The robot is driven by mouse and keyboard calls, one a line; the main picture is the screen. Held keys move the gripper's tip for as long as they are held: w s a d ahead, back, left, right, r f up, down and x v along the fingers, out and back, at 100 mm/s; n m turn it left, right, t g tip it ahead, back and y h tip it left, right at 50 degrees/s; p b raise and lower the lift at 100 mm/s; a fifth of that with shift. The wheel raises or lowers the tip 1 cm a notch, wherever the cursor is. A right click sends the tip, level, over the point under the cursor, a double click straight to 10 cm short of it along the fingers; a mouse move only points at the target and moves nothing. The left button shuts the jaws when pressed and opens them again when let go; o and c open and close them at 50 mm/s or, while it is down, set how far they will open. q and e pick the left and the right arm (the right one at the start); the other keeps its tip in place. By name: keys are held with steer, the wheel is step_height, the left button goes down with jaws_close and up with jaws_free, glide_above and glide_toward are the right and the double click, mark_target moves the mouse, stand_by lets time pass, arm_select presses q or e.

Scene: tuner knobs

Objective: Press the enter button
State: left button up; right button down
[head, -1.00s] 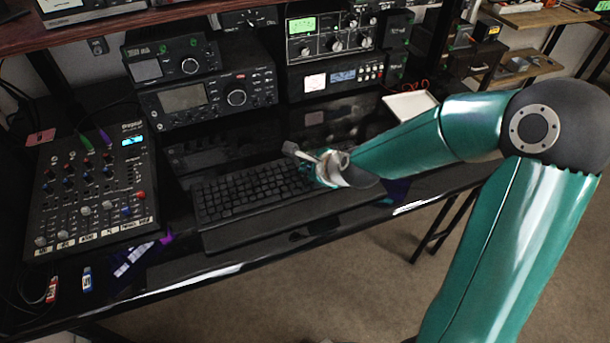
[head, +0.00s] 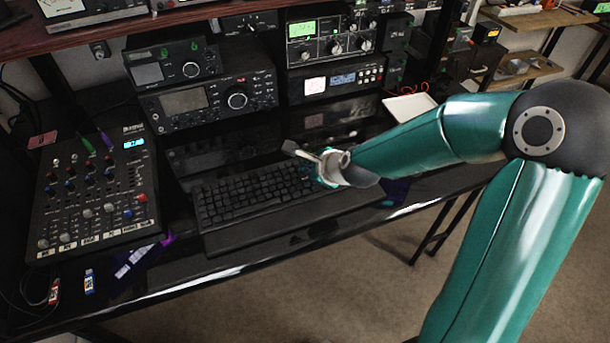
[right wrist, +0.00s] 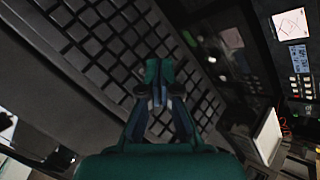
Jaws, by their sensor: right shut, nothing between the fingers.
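A black keyboard (head: 245,196) lies on the glossy black desk in the head view. My right gripper (head: 292,149) is over the keyboard's right part, near its back edge, with its fingers pointing left and back. In the right wrist view the gripper (right wrist: 158,72) is shut and empty, its green fingertips in front of the dark keys of the keyboard (right wrist: 92,45). I cannot tell whether the fingertips touch a key. The key labels are too small to read, so I cannot pick out the enter button. My left gripper is not in view.
A mixer (head: 98,195) stands left of the keyboard. Radio units (head: 208,103) and a unit with a lit display (head: 330,82) stand behind it. A white tray (head: 408,107) lies at the back right. Small red and blue items (head: 89,281) lie at the front left.

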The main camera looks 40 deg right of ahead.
steer(key=shift+r, duration=0.1)
step_height(320, 180, up, 5)
steer(key=p, duration=0.4)
stand_by(0.3)
stand_by(0.6)
